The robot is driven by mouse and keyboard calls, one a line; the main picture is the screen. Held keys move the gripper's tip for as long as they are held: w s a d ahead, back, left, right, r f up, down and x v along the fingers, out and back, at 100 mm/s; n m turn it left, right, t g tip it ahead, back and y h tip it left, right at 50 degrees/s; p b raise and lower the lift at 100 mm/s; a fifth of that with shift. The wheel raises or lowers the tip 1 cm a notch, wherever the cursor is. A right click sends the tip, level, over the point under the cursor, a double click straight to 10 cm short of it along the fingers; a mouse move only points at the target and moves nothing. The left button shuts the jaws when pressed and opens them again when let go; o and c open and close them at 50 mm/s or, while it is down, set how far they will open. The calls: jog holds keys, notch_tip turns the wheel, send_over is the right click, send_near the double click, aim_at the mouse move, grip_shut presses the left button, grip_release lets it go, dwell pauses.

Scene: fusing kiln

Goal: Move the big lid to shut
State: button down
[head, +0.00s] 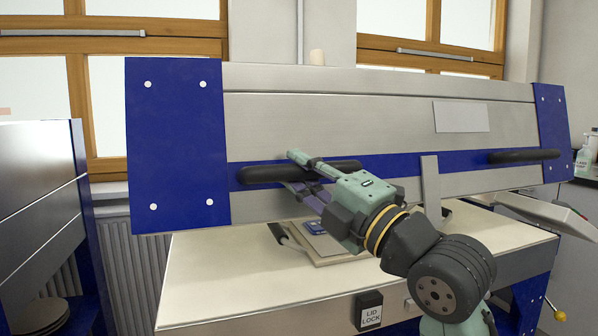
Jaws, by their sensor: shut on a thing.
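The big lid (330,108) of the kiln fills the middle of the head view. It is a wide metal panel with blue end plates and a blue band, and it stands raised and tilted above the pale kiln bed (215,262). A black handle (265,174) sits on the left of the band and a second black handle (510,157) on the right. My gripper (300,172) is shut on the left handle, near its middle. The arm hides part of the lid's lower edge and the bed behind it.
A black box labelled LID LOCK (369,311) is on the kiln's front. A grey upright bracket (431,185) hangs at the lid's lower edge. A small framed item (325,243) lies on the bed. Another blue and metal unit (40,210) stands at the left.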

notch_tip(320, 180, down, 18)
jog(key=s+n+t+y+b, duration=0.1)
jog(key=s+y+b, duration=0.1)
jog(key=b, duration=1.6)
jog(key=shift+d+n+y, duration=0.2)
jog(key=shift+n+y, duration=0.2)
jog(key=c, duration=1.7)
grip_release()
jog(key=shift+f, duration=0.2)
jog(key=shift+o, duration=1.4)
jog(key=shift+r, duration=0.1)
jog(key=shift+d, duration=0.1)
jog(key=shift+r, duration=0.1)
jog(key=s+d+f, duration=0.1)
jog(key=s+d, duration=0.9)
jog(key=shift+s+d+f, duration=0.15)
jog(key=shift+f, duration=0.15)
